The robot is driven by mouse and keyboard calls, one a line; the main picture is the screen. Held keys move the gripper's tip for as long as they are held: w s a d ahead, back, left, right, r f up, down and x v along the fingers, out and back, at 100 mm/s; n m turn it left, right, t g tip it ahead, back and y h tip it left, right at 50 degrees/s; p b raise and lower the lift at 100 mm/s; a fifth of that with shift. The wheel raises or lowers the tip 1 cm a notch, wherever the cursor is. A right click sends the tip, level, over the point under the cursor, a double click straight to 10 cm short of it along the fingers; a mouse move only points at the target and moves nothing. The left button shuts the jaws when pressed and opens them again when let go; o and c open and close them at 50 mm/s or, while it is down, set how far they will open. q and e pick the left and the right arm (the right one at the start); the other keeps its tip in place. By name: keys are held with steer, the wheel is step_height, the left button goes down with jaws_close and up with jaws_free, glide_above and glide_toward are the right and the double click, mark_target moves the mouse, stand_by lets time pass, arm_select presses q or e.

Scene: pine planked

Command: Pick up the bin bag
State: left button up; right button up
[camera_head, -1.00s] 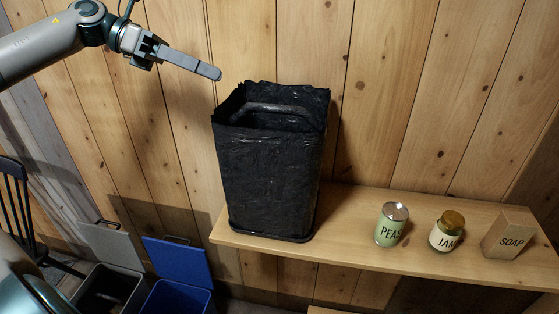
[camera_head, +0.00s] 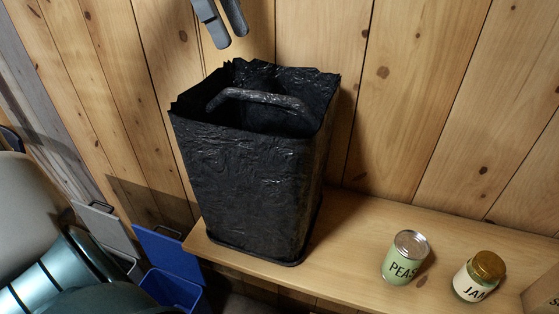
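The black bin bag (camera_head: 240,185) stands upright on the wooden shelf (camera_head: 352,238), open at the top, with a ragged rim. A dark curved handle (camera_head: 262,97) spans its opening. My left gripper (camera_head: 223,36) shows at the top edge, above the back left of the bag's rim and apart from it. Its two grey fingers point down with a gap between them and nothing in it. The rest of that gripper is cut off by the frame. My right gripper is not in view.
A PEAS can (camera_head: 406,257) and a JAM jar (camera_head: 480,276) stand on the shelf to the right, with a wooden block (camera_head: 543,296) at the edge. Blue (camera_head: 170,270) and grey (camera_head: 104,228) lidded bins sit low at the left. A plank wall rises behind.

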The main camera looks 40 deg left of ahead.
mark_target(257, 94)
arm_select(q)
steer(key=shift+s, duration=0.2)
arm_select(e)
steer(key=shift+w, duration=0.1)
